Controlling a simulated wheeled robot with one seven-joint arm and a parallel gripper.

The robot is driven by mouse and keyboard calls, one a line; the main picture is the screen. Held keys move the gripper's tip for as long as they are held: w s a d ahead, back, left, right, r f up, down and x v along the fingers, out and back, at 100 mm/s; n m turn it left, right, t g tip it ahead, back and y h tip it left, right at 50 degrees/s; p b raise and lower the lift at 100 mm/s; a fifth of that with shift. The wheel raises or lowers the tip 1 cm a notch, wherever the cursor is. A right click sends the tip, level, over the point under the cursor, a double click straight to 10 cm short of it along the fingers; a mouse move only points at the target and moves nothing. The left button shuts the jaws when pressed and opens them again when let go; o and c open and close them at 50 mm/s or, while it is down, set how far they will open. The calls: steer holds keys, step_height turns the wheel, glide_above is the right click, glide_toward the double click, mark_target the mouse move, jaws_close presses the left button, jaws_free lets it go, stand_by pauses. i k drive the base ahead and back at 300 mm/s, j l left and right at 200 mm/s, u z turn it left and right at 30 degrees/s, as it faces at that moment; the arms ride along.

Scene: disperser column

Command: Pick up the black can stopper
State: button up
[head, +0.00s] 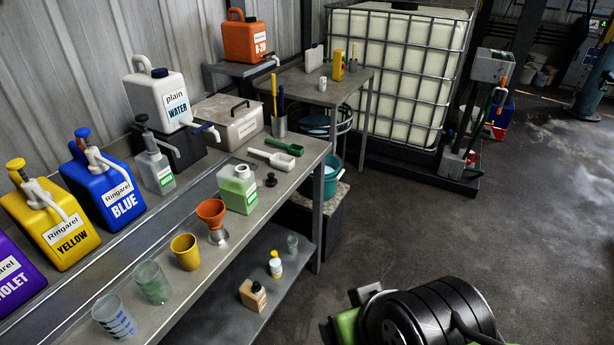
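A small black stopper (270,180) sits on the grey workbench (306,163), near its front edge. I take it to be the can stopper. It stands just right of a translucent can with green liquid (238,190), apart from it. The can's white-rimmed mouth looks uncovered. My gripper cannot be made out in the head view. A black ribbed, rounded part with green beside it at the bottom right looks like part of my own body.
Near the stopper are a green scoop (284,147), a white scoop (271,159) and an orange funnel (212,213). Several large coloured canisters line the wall side, including a blue one (105,192). A lower shelf holds small bottles. The floor (440,225) right of the bench is open.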

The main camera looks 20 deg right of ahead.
mark_target(271, 182)
steer(key=i+l+u, duration=0.2)
steer(key=u, duration=0.3)
steer(key=i+l+u, duration=0.35)
steer(key=u, duration=0.15)
steer(key=i+l+u, duration=0.2)
steer(key=l+u, duration=0.25)
steer(key=i+l+u, duration=0.15)
steer(key=l+u, duration=0.85)
steer(key=i+j, duration=0.05)
